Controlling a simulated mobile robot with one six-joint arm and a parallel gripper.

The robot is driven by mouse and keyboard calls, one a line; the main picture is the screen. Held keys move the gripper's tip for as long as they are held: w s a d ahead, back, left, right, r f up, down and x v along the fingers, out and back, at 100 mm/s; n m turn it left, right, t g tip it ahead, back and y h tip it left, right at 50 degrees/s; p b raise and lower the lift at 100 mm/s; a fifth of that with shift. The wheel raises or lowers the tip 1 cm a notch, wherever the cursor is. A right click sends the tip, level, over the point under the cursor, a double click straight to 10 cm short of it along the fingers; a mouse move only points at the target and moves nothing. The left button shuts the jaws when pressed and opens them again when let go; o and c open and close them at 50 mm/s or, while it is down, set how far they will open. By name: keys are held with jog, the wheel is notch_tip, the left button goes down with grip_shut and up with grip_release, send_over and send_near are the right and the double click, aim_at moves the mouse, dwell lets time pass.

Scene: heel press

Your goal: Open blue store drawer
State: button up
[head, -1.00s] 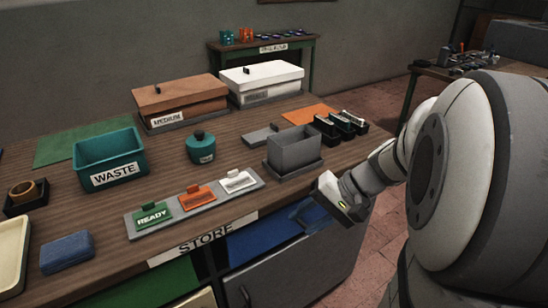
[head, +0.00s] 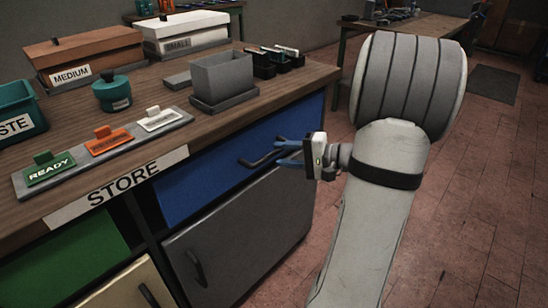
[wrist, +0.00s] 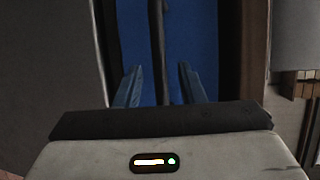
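The blue store drawer (head: 210,178) is in the front of the bench under the STORE label, and its front sits flush with the bench. Its dark bar handle (head: 262,160) stands out from the blue front. My gripper (head: 280,152) is at the handle, with its two blue fingers pointing at the drawer front. In the wrist view the fingers (wrist: 158,88) are apart, and the dark handle bar (wrist: 157,50) runs between them with a gap on each side. The fingers do not press on the handle. The blue front (wrist: 185,45) fills the middle of that view.
Below the blue drawer is a grey cupboard door (head: 240,235) with its own handle. A green drawer (head: 65,265) is at the left. A grey bin (head: 222,80) stands on the bench above. Red tiled floor (head: 460,230) lies open at the right.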

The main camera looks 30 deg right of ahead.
aim_at(276, 154)
jog(key=shift+x, duration=1.85)
jog(key=shift+c, duration=0.2)
jog(key=shift+s, duration=0.1)
grip_shut()
jog(key=shift+d, duration=0.1)
